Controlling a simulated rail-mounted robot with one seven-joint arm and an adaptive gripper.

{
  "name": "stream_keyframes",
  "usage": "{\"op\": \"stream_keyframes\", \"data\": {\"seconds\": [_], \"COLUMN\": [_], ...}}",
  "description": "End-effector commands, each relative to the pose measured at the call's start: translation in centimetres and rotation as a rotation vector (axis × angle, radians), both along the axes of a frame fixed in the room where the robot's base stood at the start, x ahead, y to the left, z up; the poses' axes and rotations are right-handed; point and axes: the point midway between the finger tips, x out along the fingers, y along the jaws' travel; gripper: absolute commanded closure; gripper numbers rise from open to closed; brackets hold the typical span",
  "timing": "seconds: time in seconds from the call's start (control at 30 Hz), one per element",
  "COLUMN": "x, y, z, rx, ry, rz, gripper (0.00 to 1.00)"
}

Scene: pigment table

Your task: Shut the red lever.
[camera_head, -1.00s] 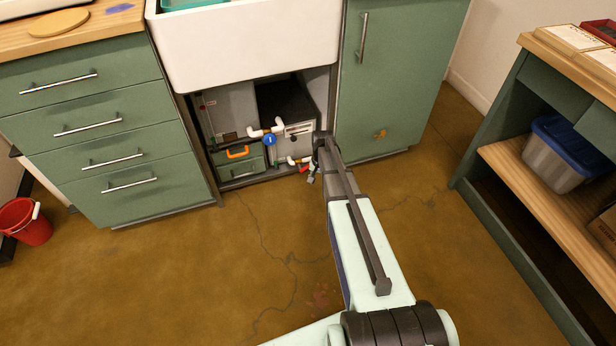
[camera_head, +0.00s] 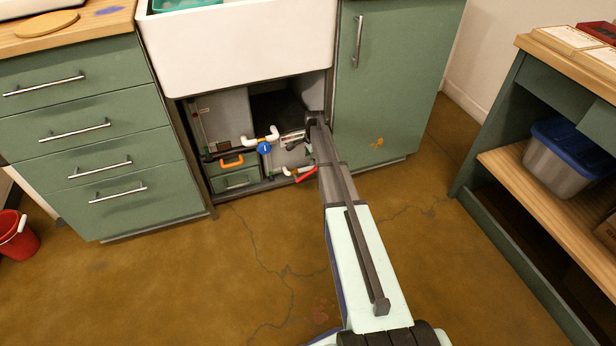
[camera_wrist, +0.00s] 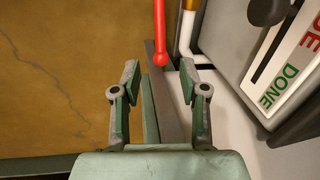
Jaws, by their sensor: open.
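The red lever (camera_head: 306,175) is low in the open bay under the sink, on a white pipe. In the wrist view the red lever (camera_wrist: 159,35) hangs from the top edge, its rounded end just beyond and between my fingertips. My gripper (camera_wrist: 159,76) is open and empty, with a finger on each side of the lever's line. I see no clear contact. In the head view my wrist is at the bay's right side, and my fingers are mostly hidden or too small to read.
A blue valve handle (camera_head: 264,148) sits on white piping left of the lever. A green case with an orange handle (camera_head: 231,161) stands farther left. A panel marked DONE (camera_wrist: 278,88) is close on the right in the wrist view. The cabinet door (camera_head: 395,85) flanks the bay.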

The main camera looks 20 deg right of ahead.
Motion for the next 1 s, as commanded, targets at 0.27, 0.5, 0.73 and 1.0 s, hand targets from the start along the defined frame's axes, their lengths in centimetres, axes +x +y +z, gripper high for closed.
{"op": "stream_keyframes", "data": {"seconds": [0.27,0.5,0.73,1.0], "x": [1.1,1.9,2.2,2.3], "y": [0.0,0.0,0.1,0.1], "z": [-6.0,-10.4,-12.8,-13.4], "rx": [0.0,0.0,0.0,0.0], "ry": [0.0,0.0,0.0,-0.001], "rz": [0.001,0.001,0.001,0.002], "gripper": [0.57,0.57,0.57,0.57]}}
